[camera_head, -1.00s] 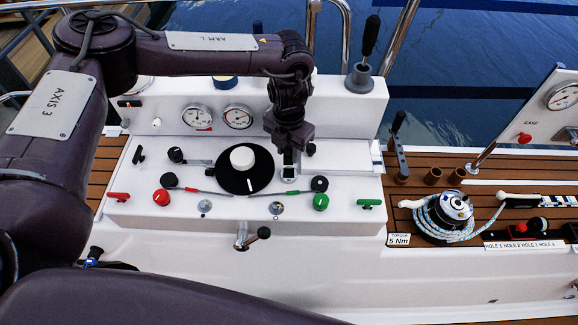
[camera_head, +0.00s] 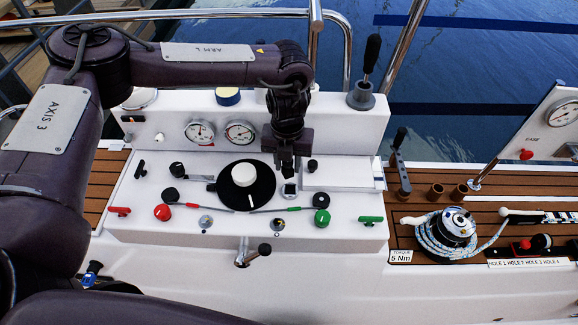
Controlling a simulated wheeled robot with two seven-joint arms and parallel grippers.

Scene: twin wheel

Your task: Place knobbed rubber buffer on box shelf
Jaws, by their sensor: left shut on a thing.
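My left gripper (camera_head: 288,168) points down over the right part of the white console, just right of the black disc with the white knob. It is shut on a small dark thing, taken to be the knobbed rubber buffer; the jaws hide most of it, and its outline blends with the fingers. The white box behind has a flat top ledge (camera_head: 185,104); I cannot tell for certain that this is the box shelf. A low white block (camera_head: 342,178) stands just right of the gripper. My right gripper is not in view.
A black knob (camera_head: 312,166) stands close right of the jaws. A blue roll (camera_head: 228,96) and a black-handled lever (camera_head: 369,72) stand on the ledge. Two gauges (camera_head: 200,132) face front. A rope winch (camera_head: 447,230) is at right, with water behind.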

